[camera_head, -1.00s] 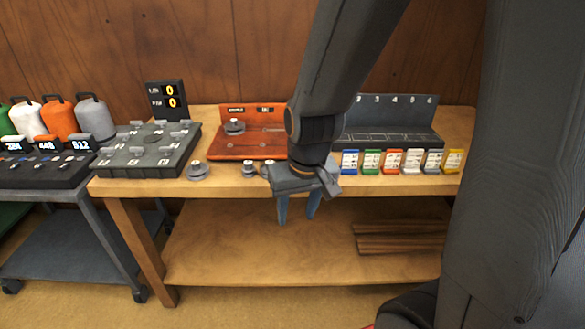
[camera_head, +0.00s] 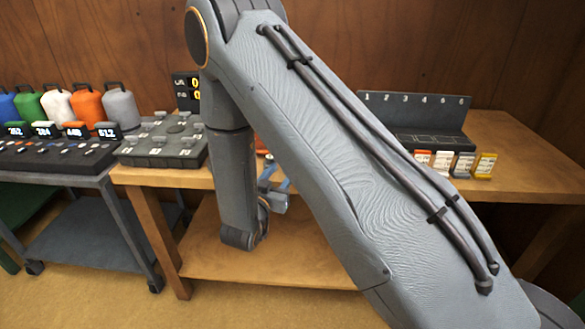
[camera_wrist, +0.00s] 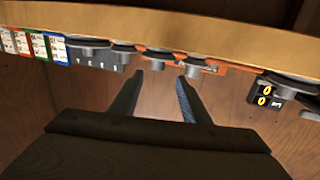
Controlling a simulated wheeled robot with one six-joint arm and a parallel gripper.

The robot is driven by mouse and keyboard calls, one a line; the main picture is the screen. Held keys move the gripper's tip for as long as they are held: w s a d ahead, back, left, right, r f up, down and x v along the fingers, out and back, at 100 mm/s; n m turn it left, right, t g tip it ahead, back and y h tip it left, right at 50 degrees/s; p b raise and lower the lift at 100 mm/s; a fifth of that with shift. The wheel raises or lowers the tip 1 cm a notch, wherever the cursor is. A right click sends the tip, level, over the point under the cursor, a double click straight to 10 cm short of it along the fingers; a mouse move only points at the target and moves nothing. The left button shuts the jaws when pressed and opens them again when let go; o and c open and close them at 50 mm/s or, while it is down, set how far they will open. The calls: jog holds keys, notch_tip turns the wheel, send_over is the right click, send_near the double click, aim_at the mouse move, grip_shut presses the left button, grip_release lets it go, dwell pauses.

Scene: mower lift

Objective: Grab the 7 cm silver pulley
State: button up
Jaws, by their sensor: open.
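The largest-looking one (camera_wrist: 290,80) is at the right, beside the scoreboard. Others show near the middle (camera_wrist: 195,61), (camera_wrist: 157,53) and to the left (camera_wrist: 88,43). I cannot read their sizes, so which is 7 cm is unclear. My gripper (camera_wrist: 157,85) is open and empty, with the middle pulleys beyond its fingertips, apart from them. In the head view my gripper (camera_head: 276,180) is mostly behind my arm, which hides the pulleys.
The wooden table (camera_head: 520,150) has a grey pegged board (camera_head: 160,150) at left and a numbered black rack (camera_head: 415,112) at right, with several coloured cards (camera_head: 463,165) before it. A scoreboard (camera_head: 187,92) stands behind. A cart with several canisters (camera_head: 88,107) is at far left.

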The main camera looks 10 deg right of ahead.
jog(key=p+x, duration=0.1)
jog(key=x, duration=0.2)
jog(key=p+x, duration=0.2)
jog(key=x, duration=0.2)
jog(key=shift+d, duration=0.45)
grip_shut()
